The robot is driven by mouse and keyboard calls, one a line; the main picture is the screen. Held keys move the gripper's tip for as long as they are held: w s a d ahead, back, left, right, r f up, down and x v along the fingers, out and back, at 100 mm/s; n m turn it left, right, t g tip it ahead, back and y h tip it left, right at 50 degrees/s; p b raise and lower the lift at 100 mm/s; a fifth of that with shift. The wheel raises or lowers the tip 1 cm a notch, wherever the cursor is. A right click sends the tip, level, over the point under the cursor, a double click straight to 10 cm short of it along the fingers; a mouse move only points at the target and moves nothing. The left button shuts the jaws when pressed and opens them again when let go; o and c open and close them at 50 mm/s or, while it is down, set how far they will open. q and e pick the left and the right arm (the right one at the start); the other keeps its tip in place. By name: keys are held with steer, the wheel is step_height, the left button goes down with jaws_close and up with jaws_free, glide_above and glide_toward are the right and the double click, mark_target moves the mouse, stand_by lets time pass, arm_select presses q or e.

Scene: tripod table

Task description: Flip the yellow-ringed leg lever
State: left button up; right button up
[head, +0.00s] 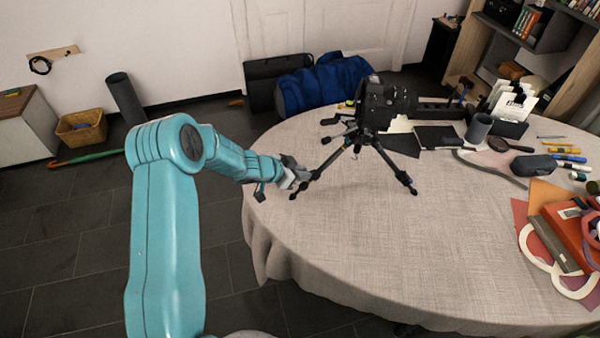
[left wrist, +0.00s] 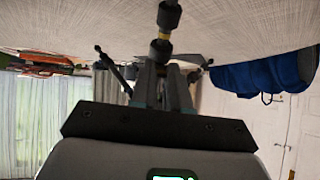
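The black tripod (head: 368,130) stands on the round table with its legs spread. My left gripper (head: 299,178) is at its left leg (head: 325,165), near the foot end. In the left wrist view, a black leg part (left wrist: 168,16) with a narrow yellow ring (left wrist: 164,36) lies just beyond my grey fingertips (left wrist: 162,62). The fingers overlap the leg there, and I cannot tell whether they touch it or are closed on it. The lever itself is not clear in either view. My right gripper is not in view.
The cloth-covered table (head: 440,240) is clear in front of the tripod. A dark cup (head: 479,128), a glasses case (head: 535,164) and papers lie to the right. A blue bag (head: 322,85) is on the floor behind.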

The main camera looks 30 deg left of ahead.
arm_select(q)
steer(key=shift+w+r+p, duration=0.15)
steer(key=shift+r+p, duration=0.15)
steer(key=shift+p, duration=0.15)
steer(key=shift+c, duration=0.3)
stand_by(0.4)
steer(key=shift+r, duration=0.15)
steer(key=shift+w+d+r+p, duration=0.1)
steer(key=shift+p, duration=0.4)
steer(key=shift+w+d+r+p, duration=0.25)
steer(key=shift+w+r+p, duration=0.15)
steer(key=shift+p, duration=0.5)
stand_by(1.1)
steer(key=o, duration=0.5)
steer(key=shift+f, duration=0.1)
